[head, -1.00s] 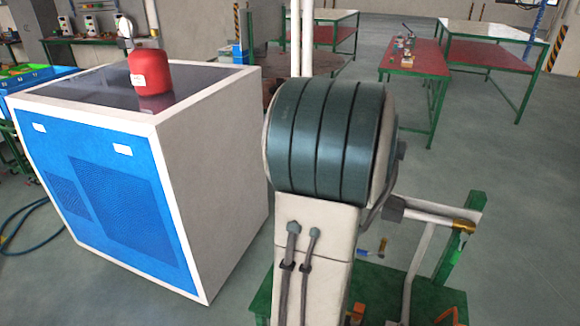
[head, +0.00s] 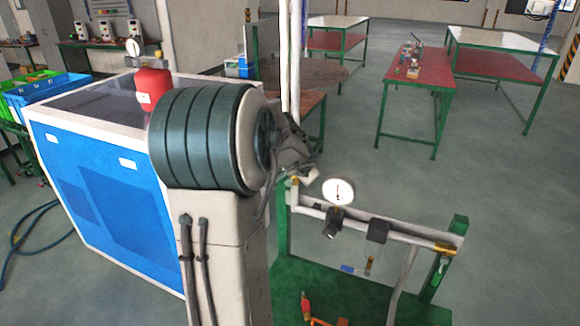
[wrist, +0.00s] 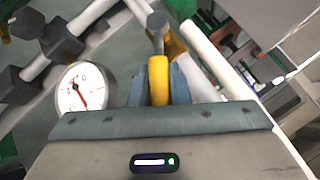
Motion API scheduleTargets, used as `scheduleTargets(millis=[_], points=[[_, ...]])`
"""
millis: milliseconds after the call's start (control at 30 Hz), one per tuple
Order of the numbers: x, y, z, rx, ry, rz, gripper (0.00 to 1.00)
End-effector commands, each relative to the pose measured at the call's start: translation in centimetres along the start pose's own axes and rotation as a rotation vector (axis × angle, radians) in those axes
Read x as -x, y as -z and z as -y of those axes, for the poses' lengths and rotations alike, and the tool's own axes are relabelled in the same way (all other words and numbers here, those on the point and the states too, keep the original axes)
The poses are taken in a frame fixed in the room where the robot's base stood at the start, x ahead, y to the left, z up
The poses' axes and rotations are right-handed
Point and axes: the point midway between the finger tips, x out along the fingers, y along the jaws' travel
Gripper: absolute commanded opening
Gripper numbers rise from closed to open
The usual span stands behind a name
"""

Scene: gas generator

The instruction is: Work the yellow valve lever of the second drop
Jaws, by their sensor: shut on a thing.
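In the wrist view, the yellow valve lever (wrist: 158,76) stands between the two fingers of my gripper (wrist: 159,92), which are shut on it. A grey stem (wrist: 157,32) shows at its far end. The round white pressure gauge (wrist: 82,90) is just left of my fingers, close to my gripper's body. In the head view, my gripper (head: 305,165) is partly hidden behind my arm, above and left of the gauge (head: 338,191). I cannot make out the yellow lever there.
A pale pipe (head: 400,235) with dark fittings (head: 377,230) runs along a green stand (head: 290,260). A blue-and-white cabinet (head: 100,210) with a red tank (head: 153,88) stands at left. A red-topped table (head: 415,95) is behind. The floor at right is clear.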

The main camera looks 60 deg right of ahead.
Motion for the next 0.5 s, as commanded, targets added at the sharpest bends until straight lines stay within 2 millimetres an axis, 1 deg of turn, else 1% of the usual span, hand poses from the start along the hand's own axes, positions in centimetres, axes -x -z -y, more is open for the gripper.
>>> scheduleTargets(millis=[433,467,500], points=[[-0.05,0.02,-0.07,0.004,-0.007,-0.001,0.00],[-0.05,0.01,-0.07,0.004,-0.007,-0.001,0.24],[-0.05,0.00,-0.07,0.004,-0.007,-0.001,0.35]])
